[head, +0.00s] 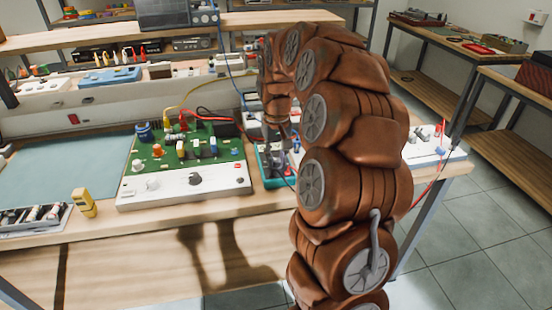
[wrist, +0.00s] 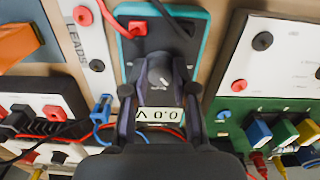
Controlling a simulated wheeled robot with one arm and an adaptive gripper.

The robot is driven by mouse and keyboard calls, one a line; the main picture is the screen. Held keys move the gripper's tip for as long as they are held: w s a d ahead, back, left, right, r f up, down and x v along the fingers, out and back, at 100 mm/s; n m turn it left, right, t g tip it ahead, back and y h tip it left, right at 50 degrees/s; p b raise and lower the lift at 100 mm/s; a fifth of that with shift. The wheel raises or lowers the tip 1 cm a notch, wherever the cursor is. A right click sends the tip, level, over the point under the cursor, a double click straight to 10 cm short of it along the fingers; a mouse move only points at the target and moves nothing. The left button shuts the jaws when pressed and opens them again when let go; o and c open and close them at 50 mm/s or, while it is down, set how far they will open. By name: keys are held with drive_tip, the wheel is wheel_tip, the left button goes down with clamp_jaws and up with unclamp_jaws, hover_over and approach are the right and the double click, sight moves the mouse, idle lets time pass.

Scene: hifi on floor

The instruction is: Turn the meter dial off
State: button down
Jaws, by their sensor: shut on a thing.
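The meter has a dark face and a teal case, and lies on the bench (head: 265,180). In the wrist view the meter (wrist: 200,20) has red and black leads plugged in, and its display (wrist: 160,114) reads 0.0 V, upside down. The meter dial (wrist: 160,80) is dark with a white mark. My gripper (wrist: 162,72) is shut on the dial, one finger on each side. In the head view my gripper (head: 278,140) is over the meter, and my arm hides part of the meter and the dial.
A green circuit board with a white control panel (head: 185,185) stands left of the meter. A yellow handheld device (head: 84,203) and a tray of parts (head: 35,218) are further left. Red, black and blue leads run close around the gripper. A white panel (head: 428,150) stands at the right.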

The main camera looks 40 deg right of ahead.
sight(276, 160)
drive_tip(key=n, duration=0.5)
drive_tip(key=shift+n, duration=0.3)
drive_tip(key=shift+n+p, duration=0.6)
drive_tip(key=shift+n, duration=1.6)
drive_tip(key=c, duration=0.9)
unclamp_jaws()
drive_tip(key=shift+r, duration=0.1)
drive_tip(key=shift+r, duration=5.9)
